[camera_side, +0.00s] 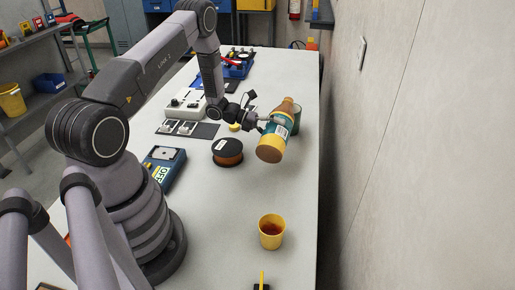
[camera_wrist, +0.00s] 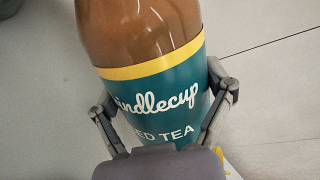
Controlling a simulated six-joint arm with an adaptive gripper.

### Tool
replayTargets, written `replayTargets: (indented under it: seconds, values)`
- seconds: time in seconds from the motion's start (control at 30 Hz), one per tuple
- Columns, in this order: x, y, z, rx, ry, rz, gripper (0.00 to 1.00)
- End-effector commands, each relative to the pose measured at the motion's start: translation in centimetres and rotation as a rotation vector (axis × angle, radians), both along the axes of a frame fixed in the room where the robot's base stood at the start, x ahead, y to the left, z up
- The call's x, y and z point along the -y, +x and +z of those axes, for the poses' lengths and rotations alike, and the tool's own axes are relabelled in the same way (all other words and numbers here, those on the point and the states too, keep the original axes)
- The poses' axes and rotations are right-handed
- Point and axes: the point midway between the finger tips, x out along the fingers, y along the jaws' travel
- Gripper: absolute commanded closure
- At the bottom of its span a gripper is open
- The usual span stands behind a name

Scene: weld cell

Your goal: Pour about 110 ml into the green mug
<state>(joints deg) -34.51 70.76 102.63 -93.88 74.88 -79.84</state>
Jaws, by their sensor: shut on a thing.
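My gripper (camera_side: 262,121) is shut on a bottle (camera_side: 274,141) with a teal label, yellow bands and brown contents. The wrist view shows a finger on each side of the bottle (camera_wrist: 150,65); its label reads "indlecup" and "ED TEA". In the side view the bottle is tilted, its yellow base low toward the camera and its brown neck end pointing up and away. The green mug (camera_side: 297,117) is behind the bottle's upper part and mostly hidden. I cannot see the mug's inside, whether the mouth is over it, or any stream.
A yellow cup (camera_side: 271,233) with red-brown contents stands nearer the camera. A dark spool (camera_side: 227,152), a blue meter (camera_side: 164,167) and a white device (camera_side: 186,103) are left of the bottle. A wall (camera_side: 420,150) runs along the bench's right side. The bench between bottle and yellow cup is clear.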

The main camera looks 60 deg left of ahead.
Motion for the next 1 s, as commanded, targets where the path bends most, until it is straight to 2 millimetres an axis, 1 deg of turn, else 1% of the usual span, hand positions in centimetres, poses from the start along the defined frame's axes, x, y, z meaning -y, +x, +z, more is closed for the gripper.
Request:
replayTargets:
  seconds: [0.67, 0.77, 0.9, 0.93, 1.0]
  values:
    - [0.0, -0.1, -0.2, 0.013, 0.008, 0.0, 0.6]
    - [0.1, -0.1, -0.7, 0.044, 0.032, 0.0, 0.6]
    - [-0.2, 0.4, -1.5, 0.144, 0.104, 0.0, 0.6]
    - [-0.4, 0.6, -1.4, 0.173, 0.125, 0.0, 0.6]
    - [-0.7, 1.1, -0.6, 0.251, 0.181, -0.001, 0.6]
